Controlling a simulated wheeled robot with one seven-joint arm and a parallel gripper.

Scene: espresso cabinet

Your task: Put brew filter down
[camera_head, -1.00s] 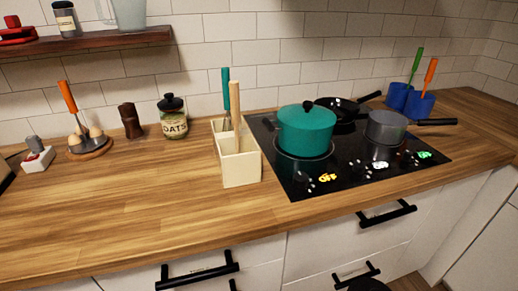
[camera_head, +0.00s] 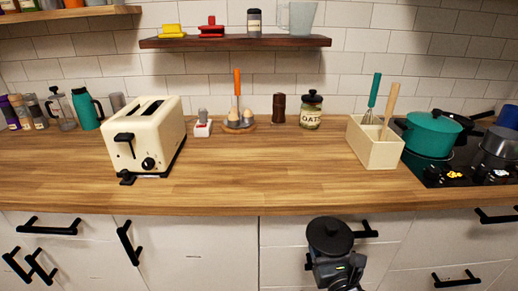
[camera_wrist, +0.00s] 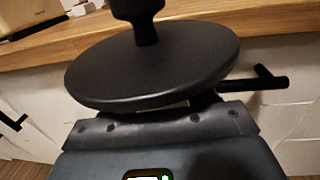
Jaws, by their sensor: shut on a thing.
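The brew filter (camera_head: 330,236) is a black round disc with a knob on top, as the wrist view (camera_wrist: 150,70) also shows. My gripper (camera_head: 333,260) is shut on it from below; the disc hides the fingertips. The disc looks roughly level, knob up. It is in front of the drawer fronts, apart from the wooden counter (camera_head: 240,180), and appears lower than the counter's front edge in the head view.
The middle of the counter is clear between the cream toaster (camera_head: 148,140) and the beige utensil box (camera_head: 373,150). An egg holder (camera_head: 239,122) and an oats jar (camera_head: 311,112) stand behind. A glass press (camera_head: 61,110) is far left. Drawer handles (camera_head: 365,230) stick out near my gripper.

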